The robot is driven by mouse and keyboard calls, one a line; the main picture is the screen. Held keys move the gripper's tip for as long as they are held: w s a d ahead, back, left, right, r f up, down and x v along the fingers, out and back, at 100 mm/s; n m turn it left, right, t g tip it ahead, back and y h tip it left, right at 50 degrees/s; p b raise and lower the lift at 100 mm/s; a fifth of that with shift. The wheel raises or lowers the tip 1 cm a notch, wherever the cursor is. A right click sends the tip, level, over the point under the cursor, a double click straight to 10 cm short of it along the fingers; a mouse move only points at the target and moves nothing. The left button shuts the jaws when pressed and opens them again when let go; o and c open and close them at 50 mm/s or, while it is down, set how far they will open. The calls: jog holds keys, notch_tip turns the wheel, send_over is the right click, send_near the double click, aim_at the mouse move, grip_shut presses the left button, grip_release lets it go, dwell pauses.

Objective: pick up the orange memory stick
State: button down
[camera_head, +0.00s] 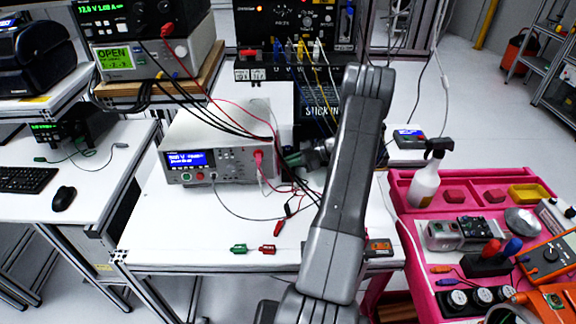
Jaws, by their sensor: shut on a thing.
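My grey arm rises from the bottom middle and bends at the top. Its wrist comes down behind the forearm, near the black box marked "STICK IN" (319,113). My gripper (294,158) shows only in part, small and dark, close to the right side of the white bench instrument (215,145). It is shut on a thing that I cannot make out. A small orange piece (441,268) lies at the left side of the pink tray; it is too small to tell whether it is the orange memory stick. I see no clear memory stick elsewhere.
The pink tray (398,190) at right holds a spray bottle (425,178), meters and small parts. Black and red leads hang around the instrument. Green and red connectors (253,249) lie on the white table (170,235), whose front left is mostly clear.

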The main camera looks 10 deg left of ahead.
jog(key=shift+r+b, duration=0.35)
jog(key=shift+r, duration=0.5)
jog(key=shift+s+d+r+b, duration=0.1)
jog(key=shift+s+r+b, duration=0.15)
jog(key=shift+r, duration=0.2)
jog(key=shift+s+d+r+b, duration=0.1)
jog(key=shift+s+r+b, duration=0.1)
jog(key=shift+r, duration=0.2)
jog(key=s+d+b, duration=0.1)
jog(key=s+d, duration=0.2)
jog(key=s, duration=0.5)
jog(key=s+d+b, duration=0.1)
jog(key=s+d, duration=0.1)
jog(key=s, duration=0.6)
jog(key=shift+d+b, duration=0.3)
jog(key=shift+d, duration=0.1)
jog(key=shift+r, duration=0.1)
